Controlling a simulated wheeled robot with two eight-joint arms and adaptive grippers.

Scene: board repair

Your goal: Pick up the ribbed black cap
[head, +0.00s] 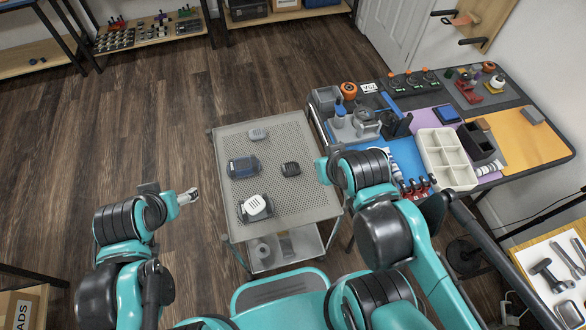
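A small black cap (290,168) lies on the perforated top of the grey cart (222,150), right of centre; its ribs are too small to make out clearly. My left gripper (189,196) is off the cart's left side, over the floor and apart from the cap. Its fingers are too small to tell whether they are open or shut. My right arm (362,170) is bent beside the cart's right edge, and its fingers cannot be made out.
The cart also holds a grey block (258,134), a dark blue-black case (243,167) and a white ribbed piece (257,206) on a dark base. A crowded workbench (535,140) stands to the right, with a white compartment tray (447,158). Open floor lies left of the cart.

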